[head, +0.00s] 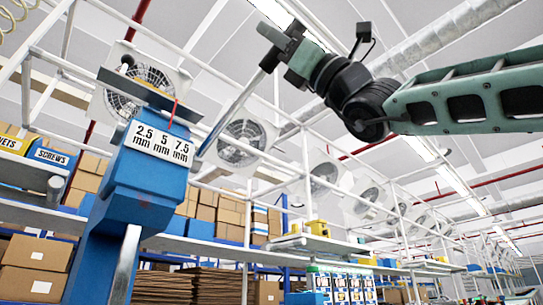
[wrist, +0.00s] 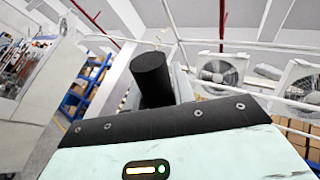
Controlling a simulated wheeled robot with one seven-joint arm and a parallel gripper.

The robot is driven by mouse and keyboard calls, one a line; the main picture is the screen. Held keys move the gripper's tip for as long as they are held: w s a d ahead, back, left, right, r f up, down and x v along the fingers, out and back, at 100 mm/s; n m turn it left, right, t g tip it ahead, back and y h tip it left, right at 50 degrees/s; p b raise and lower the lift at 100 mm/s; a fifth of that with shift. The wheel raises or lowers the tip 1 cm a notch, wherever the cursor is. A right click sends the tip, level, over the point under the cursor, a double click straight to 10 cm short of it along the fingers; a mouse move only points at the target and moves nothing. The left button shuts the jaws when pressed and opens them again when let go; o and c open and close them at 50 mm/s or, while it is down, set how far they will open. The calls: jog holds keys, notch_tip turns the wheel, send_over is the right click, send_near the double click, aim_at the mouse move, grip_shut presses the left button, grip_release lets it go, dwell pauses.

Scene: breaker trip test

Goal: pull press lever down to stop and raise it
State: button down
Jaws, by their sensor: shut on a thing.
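The blue press (head: 140,175) stands at the left of the head view, with a white plate (head: 160,143) marked 2.5, 5 and 7.5 mm and a thin red pointer at its upper edge. Its grey lever (head: 229,115) slants up and right from the press head to a dark end. My gripper (head: 276,45) is shut on this upper end, high above the press. In the wrist view, the black lever handle (wrist: 152,78) sticks up beyond the dark front edge of my gripper (wrist: 165,124). The gripped part is largely hidden.
Shelves with cardboard boxes (head: 37,252) and blue bins (head: 50,155) stand behind and left of the press. White frame bars and wall fans (head: 241,137) are behind the lever. The space right of the lever, below my arm, looks open.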

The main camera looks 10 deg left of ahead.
jog(key=shift+s+d+f+n+g+b, duration=0.15)
jog(key=shift+f+n+g+b, duration=0.25)
jog(key=shift+f+g+b, duration=0.15)
jog(key=c, duration=1.2)
grip_release()
jog(key=shift+o, duration=0.2)
jog(key=b+v, duration=0.4)
jog(key=v, duration=1.3)
jog(key=shift+d+f, duration=0.2)
jog(key=shift+f, duration=0.05)
